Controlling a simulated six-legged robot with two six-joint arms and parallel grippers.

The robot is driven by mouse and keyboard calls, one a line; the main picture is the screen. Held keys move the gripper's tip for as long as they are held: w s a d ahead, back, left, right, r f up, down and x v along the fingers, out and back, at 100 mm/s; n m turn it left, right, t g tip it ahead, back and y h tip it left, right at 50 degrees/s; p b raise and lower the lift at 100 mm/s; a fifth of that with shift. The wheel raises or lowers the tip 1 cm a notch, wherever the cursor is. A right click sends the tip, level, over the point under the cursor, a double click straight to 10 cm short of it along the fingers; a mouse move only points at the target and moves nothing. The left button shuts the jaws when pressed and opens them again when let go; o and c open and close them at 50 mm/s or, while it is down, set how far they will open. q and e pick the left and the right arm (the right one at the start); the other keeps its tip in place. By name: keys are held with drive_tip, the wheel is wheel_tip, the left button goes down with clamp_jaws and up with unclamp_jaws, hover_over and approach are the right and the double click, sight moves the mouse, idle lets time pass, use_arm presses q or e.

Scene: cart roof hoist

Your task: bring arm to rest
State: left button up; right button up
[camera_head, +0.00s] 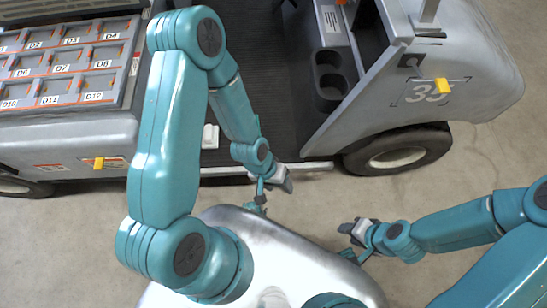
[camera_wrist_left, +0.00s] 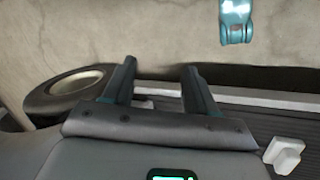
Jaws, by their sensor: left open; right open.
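My left gripper (camera_head: 274,192) hangs at the end of the teal left arm, in front of the cart's side step and above my silver body. In the left wrist view its two dark fingers (camera_wrist_left: 158,78) stand apart with nothing between them. My right gripper (camera_head: 352,240) is at the lower right, over the floor just beyond the edge of my body. It looks empty, and its fingers are small in the head view. Neither gripper visibly touches anything.
The grey cart (camera_head: 455,75) stands across the back, with a wheel (camera_head: 398,152) right of my left gripper. Labelled bins (camera_head: 62,70) fill its left deck. A white block (camera_head: 210,136) sits near the cart's floor edge. Concrete floor (camera_head: 440,185) is bare at right.

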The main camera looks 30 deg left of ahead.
use_arm(q)
drive_tip(key=s, duration=0.3)
drive_tip(key=shift+d+r+m, duration=0.15)
drive_tip(key=shift+d+m, duration=0.05)
drive_tip(key=shift+m, duration=0.1)
wheel_tip(320, 180, up, 20)
drive_tip(key=p, duration=2)
drive_tip(key=shift+r, duration=0.1)
